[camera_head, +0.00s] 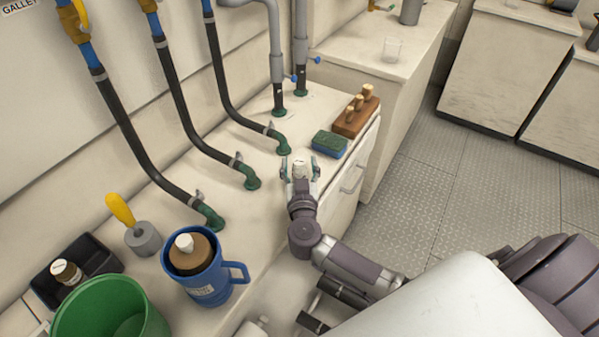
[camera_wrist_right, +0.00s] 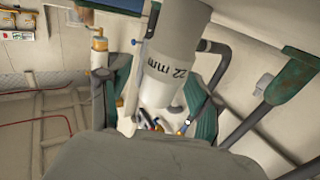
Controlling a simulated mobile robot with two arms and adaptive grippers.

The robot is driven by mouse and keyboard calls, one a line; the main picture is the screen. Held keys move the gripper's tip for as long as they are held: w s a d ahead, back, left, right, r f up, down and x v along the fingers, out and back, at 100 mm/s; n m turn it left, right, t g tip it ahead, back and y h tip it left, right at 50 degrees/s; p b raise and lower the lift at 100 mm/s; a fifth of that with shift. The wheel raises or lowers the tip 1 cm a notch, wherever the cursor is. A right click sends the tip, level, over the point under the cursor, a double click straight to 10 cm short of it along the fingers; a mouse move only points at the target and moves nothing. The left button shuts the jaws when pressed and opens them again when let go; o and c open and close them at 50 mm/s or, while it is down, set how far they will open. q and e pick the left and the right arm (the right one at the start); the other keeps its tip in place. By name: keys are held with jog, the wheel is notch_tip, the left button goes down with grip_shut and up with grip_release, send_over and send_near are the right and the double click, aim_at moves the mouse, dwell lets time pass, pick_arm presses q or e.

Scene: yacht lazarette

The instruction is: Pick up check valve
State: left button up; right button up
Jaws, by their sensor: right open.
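My right gripper (camera_head: 300,170) is open at the counter's front edge, beside the green and blue sponge. A small pale cylinder (camera_head: 300,168) stands between its fingers. In the right wrist view, a pale grey cylinder marked "22 mm" (camera_wrist_right: 168,75) is between the green finger pads of my right gripper (camera_wrist_right: 167,120). I cannot tell for sure that this cylinder is the check valve, nor whether the pads touch it. My left gripper is not in view.
Black hoses (camera_head: 187,120) run down to green fittings on the counter (camera_head: 185,190). A green and blue sponge (camera_head: 330,144) and a brown block with pegs (camera_head: 356,118) are close to the gripper. A blue mug (camera_head: 205,283), green bucket (camera_head: 100,312) and yellow-handled tool (camera_head: 143,238) stand nearer.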

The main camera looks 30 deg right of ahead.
jog(key=c, duration=1.2)
grip_shut()
jog(key=shift+r, duration=0.15)
